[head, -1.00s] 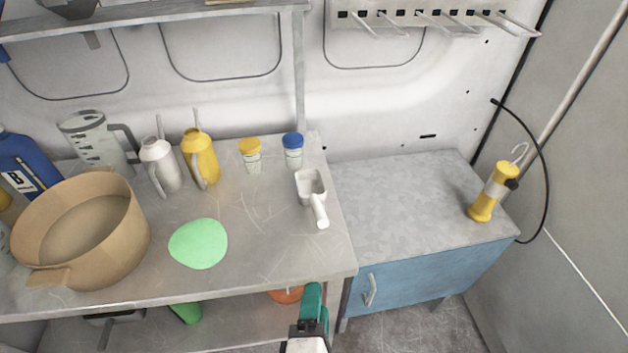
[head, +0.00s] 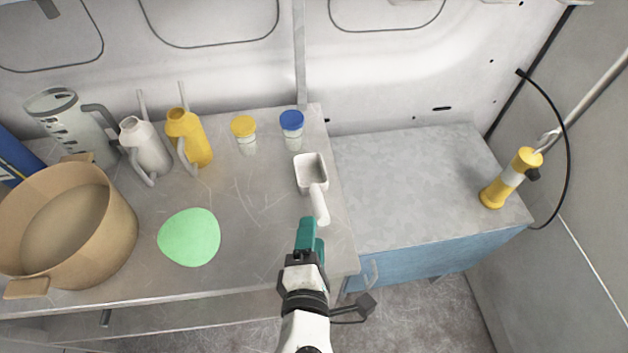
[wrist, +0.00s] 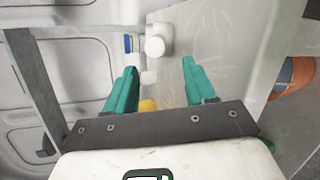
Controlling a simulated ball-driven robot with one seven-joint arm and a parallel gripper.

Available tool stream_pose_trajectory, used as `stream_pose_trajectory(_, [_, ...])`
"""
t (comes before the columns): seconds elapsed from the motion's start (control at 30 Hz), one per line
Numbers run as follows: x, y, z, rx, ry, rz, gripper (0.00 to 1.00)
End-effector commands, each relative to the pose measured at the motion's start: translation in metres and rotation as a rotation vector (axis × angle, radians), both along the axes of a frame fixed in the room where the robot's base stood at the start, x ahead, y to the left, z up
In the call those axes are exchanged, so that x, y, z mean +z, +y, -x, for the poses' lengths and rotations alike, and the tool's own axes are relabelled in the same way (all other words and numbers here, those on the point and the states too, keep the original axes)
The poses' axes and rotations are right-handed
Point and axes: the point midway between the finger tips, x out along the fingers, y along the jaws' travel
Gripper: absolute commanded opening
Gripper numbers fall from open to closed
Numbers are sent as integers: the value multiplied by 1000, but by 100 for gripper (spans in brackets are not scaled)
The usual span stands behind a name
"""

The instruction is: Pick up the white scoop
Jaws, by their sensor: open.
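The white scoop (head: 311,174) lies on the metal bench near its right edge, its handle pointing toward me. My gripper (head: 308,232) is just in front of the handle end in the head view, its teal fingers seeming a little short of it. In the wrist view my gripper (wrist: 160,88) is open, with a clear gap between the two teal fingers. The scoop (wrist: 156,42) shows there beyond the fingertips, its handle end facing the camera. Nothing is between the fingers.
A blue-capped jar (head: 291,128) and a yellow-capped jar (head: 244,135) stand behind the scoop. A green flat piece (head: 189,237) and a tan pot (head: 75,230) are to the left. A lower blue cabinet (head: 410,190) adjoins at right, its top mostly clear.

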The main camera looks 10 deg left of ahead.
Motion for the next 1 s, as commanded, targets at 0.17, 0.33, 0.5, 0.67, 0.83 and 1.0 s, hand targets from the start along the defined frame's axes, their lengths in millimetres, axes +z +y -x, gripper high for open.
stream_pose_trajectory(0.17, [-5, 1, -26, -2, -1, 0, 55])
stream_pose_trajectory(0.33, [-8, 1, -36, -1, 0, -1, 55])
stream_pose_trajectory(0.5, [-9, 1, -56, -3, -1, 1, 55])
stream_pose_trajectory(0.67, [-16, 1, -77, -2, 0, 0, 55])
stream_pose_trajectory(0.83, [-19, 2, -85, -1, 1, -1, 55])
stream_pose_trajectory(1.0, [-19, 2, -85, -2, 1, -2, 55])
